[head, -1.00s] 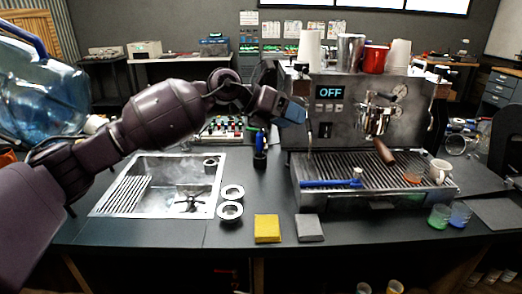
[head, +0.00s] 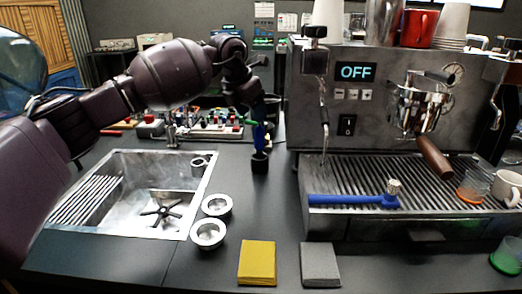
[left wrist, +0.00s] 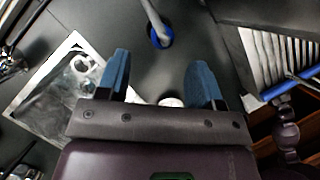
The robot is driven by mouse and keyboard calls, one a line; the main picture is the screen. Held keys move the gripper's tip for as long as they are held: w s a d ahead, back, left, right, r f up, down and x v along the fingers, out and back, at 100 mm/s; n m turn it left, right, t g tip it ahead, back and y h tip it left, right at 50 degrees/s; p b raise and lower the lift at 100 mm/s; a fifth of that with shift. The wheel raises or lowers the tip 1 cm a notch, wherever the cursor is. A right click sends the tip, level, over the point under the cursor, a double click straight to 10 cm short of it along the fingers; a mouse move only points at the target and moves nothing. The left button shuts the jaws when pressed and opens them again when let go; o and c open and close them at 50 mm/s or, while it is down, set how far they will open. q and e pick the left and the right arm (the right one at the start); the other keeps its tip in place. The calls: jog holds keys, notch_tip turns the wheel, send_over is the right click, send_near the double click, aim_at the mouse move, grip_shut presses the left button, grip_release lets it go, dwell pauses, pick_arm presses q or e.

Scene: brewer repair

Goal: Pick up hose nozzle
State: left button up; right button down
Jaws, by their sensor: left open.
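A blue tube with a pale metal fitting at its right end, the likely hose nozzle (head: 352,201), lies across the front of the drip tray (head: 345,172). It also shows at the right edge of the left wrist view (left wrist: 300,76), outside the jaws. My left gripper (head: 260,132) hangs over the counter between sink and machine, apart from the tube and to its left. Its two blue fingers in the left wrist view (left wrist: 160,62) are apart with nothing held between them. My right gripper is not in view.
The sink (head: 150,195) is at left, with two metal rings (head: 210,232) beside it. A small black holder (head: 259,162) stands below my gripper. Yellow (head: 257,262) and grey (head: 320,264) pads lie in front. The espresso machine (head: 350,95) rises behind the tray; its steam wand (head: 324,125) hangs over it.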

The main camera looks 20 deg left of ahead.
aim_at(261, 135)
pick_arm(q)
jog(key=x, duration=0.4)
jog(key=shift+b, duration=0.3)
jog(key=shift+d+f, duration=0.1)
jog(key=shift+f, duration=0.25)
jog(key=b+x, duration=0.1)
jog(key=x, duration=0.4)
jog(key=shift+r, duration=0.15)
jog(key=shift+s+r, duration=0.1)
jog(key=c, duration=1.1)
jog(key=shift+o, duration=0.2)
jog(key=shift+r, duration=0.1)
